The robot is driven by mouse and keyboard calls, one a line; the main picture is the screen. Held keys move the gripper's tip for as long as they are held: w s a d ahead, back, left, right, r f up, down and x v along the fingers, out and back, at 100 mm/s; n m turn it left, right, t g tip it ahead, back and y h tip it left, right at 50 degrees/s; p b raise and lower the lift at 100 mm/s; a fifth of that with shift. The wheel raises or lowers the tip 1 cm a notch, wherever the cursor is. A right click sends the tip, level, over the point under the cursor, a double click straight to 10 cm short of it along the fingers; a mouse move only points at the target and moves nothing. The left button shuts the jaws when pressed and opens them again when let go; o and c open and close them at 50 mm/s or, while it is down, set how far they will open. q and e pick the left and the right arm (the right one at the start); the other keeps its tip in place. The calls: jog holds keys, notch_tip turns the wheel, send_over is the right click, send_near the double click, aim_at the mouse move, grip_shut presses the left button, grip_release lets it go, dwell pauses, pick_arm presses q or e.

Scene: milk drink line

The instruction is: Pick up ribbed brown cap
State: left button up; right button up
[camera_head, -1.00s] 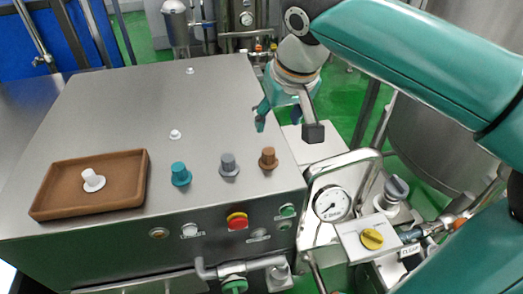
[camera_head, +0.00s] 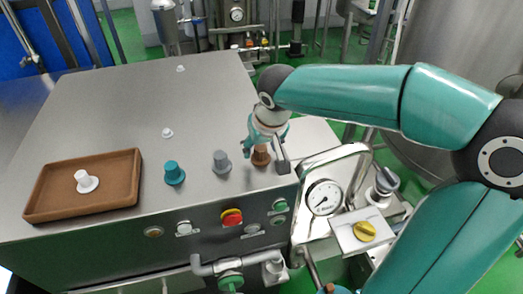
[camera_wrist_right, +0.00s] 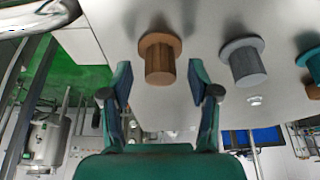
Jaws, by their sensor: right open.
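The ribbed brown cap (camera_head: 261,156) stands on the steel cabinet top near its front right corner, partly hidden by my right gripper in the head view. In the right wrist view the brown cap (camera_wrist_right: 160,62) shows whole, with its wider flange toward the top of the picture. My right gripper (camera_head: 264,150) is open and empty. In the right wrist view its two fingers (camera_wrist_right: 160,82) lie on either side of the line to the brown cap, with a gap between each finger and the cap. My left gripper is not in view.
A grey cap (camera_head: 221,163) and a teal cap (camera_head: 174,173) stand left of the brown cap. A brown tray (camera_head: 48,206) holds a white cap (camera_head: 85,181). Small white knobs sit farther back. A gauge (camera_head: 323,198) and metal frame stand right of the cabinet.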

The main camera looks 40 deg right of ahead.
jog(key=shift+w+d+f, duration=0.1)
jog(key=shift+w+f, duration=0.1)
jog(key=shift+f, duration=0.4)
grip_shut()
jog(key=shift+r, duration=0.15)
